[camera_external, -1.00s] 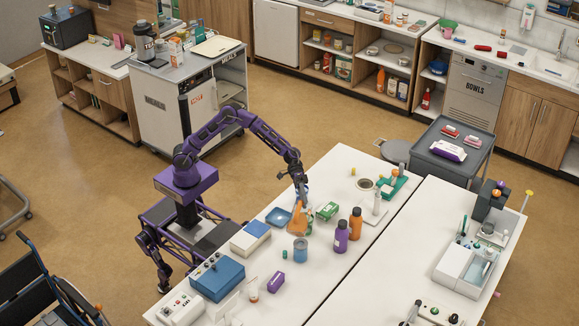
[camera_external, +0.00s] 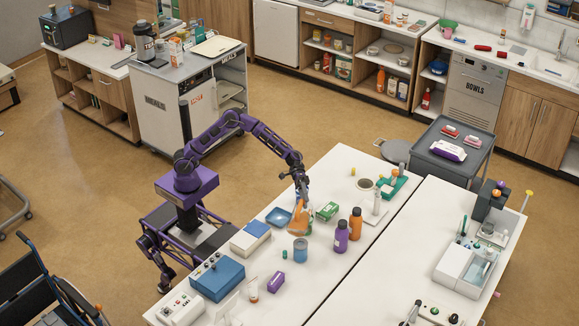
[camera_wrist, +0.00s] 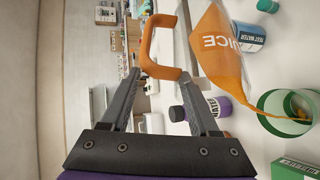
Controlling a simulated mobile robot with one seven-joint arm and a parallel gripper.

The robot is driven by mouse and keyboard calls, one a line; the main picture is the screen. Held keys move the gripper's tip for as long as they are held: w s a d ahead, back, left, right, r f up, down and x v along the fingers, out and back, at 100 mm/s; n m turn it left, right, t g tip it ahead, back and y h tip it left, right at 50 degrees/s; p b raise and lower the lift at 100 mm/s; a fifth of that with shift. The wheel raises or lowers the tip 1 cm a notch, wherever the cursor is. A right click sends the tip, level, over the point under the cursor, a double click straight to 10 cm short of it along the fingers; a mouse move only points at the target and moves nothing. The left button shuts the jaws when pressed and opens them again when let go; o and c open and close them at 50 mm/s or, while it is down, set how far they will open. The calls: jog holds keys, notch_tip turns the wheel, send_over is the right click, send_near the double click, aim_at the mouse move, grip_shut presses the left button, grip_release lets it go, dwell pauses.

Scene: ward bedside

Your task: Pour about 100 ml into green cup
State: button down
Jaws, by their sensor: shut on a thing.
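My gripper (camera_wrist: 163,95) is shut on the handle of an orange jug (camera_wrist: 222,48) marked "JUICE". The jug is tilted in the wrist view, its narrow end toward the green cup (camera_wrist: 265,106). A thin orange streak runs from the jug into the cup, and orange shows inside the cup. The amount in it cannot be read. In the external view, my gripper (camera_external: 301,194) holds the jug (camera_external: 298,225) low over the white table. The green cup is mostly hidden behind the jug there.
A blue-grey container (camera_external: 300,251) stands just in front of the jug. A purple bottle (camera_external: 341,237) and an orange bottle (camera_external: 355,224) stand to its right. A green box (camera_external: 327,211) and a blue tray (camera_external: 278,217) lie close by on the white table (camera_external: 330,282).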

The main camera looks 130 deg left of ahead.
aim_at(302, 203)
jog(key=shift+w+d+f+b, duration=0.1)
jog(key=shift+f+b, duration=0.1)
jog(key=shift+b, duration=0.2)
jog(key=shift+s+a+f+n+t+h+b, duration=0.2)
jog(key=shift+a+f+h+b, duration=0.2)
jog(key=shift+b, duration=0.45)
jog(key=shift+s+a+f+n+t+h+b, duration=0.1)
jog(key=shift+a+f+t+h+b, duration=0.2)
jog(key=shift+b, duration=0.5)
dwell(0.7)
jog(key=r+p, duration=0.1)
jog(key=d+r+p, duration=0.1)
jog(key=p, duration=0.1)
jog(key=d+r+g+y+p, duration=0.1)
jog(key=p, duration=0.1)
jog(key=shift+w+r, duration=0.1)
jog(key=shift+w, duration=0.3)
jog(key=d+p, duration=0.1)
jog(key=m+y+p, duration=0.1)
jog(key=d+g+y+p, duration=0.1)
jog(key=shift+w+d+r+m+p, duration=0.3)
jog(key=shift+w+d+r+p, duration=0.05)
jog(key=shift+w, duration=0.05)
jog(key=shift+f, duration=0.2)
jog(key=shift+w+d+r+g+y, duration=0.15)
jog(key=shift+d+g+y, duration=0.15)
jog(key=shift+d+y, duration=0.1)
dwell(0.6)
